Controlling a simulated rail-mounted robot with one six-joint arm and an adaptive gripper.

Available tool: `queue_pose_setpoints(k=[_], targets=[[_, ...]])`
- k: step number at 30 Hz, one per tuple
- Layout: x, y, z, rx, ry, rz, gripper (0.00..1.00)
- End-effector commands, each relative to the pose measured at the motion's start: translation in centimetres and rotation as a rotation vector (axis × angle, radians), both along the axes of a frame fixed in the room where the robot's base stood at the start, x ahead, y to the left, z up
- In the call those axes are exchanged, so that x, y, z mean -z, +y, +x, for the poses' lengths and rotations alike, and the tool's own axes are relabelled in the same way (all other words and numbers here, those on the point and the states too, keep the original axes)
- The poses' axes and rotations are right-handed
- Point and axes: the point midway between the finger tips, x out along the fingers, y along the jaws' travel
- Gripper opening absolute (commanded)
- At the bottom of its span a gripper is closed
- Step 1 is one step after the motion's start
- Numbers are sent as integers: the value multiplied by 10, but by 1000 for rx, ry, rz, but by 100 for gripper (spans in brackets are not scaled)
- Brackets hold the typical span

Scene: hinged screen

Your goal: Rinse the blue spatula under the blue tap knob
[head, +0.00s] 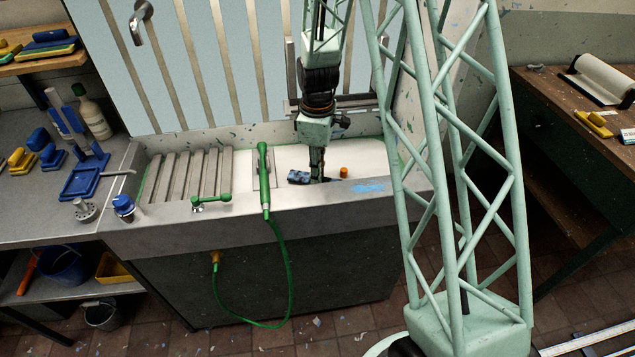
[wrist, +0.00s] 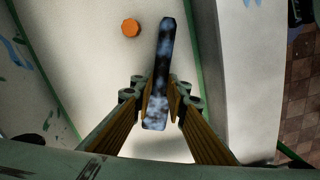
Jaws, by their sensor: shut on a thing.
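The blue spatula (wrist: 160,75) appears as a narrow dark strip mottled with pale blue in the wrist view. My gripper (wrist: 161,97) is shut on it, with one finger on each long side. In the head view my gripper (head: 317,172) points down, low over the pale basin, and a mottled blue end of the spatula (head: 299,177) shows to its left. I cannot tell whether it touches the basin floor. The blue tap knob (head: 122,203) is at the left front corner of the sink unit, well left of my gripper.
An orange round piece (head: 344,172) sits in the basin right of my gripper. A green lever (head: 211,201) is on the front ledge. Blue tools (head: 84,178) lie on the left counter.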

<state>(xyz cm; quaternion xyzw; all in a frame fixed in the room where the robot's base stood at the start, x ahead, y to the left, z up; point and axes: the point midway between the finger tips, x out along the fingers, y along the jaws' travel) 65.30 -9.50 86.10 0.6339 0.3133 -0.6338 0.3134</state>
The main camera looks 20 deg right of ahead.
Motion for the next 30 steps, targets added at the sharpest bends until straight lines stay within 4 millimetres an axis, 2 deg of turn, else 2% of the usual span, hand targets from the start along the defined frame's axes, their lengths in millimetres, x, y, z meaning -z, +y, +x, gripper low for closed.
queue_pose_setpoints(k=[7, 18, 30], targets=[[6, 0, 0, 0, 1, 1, 3], [36, 0, 0, 0, 0, 0, 3], [38, 0, 0, 0, 0, 0, 3]])
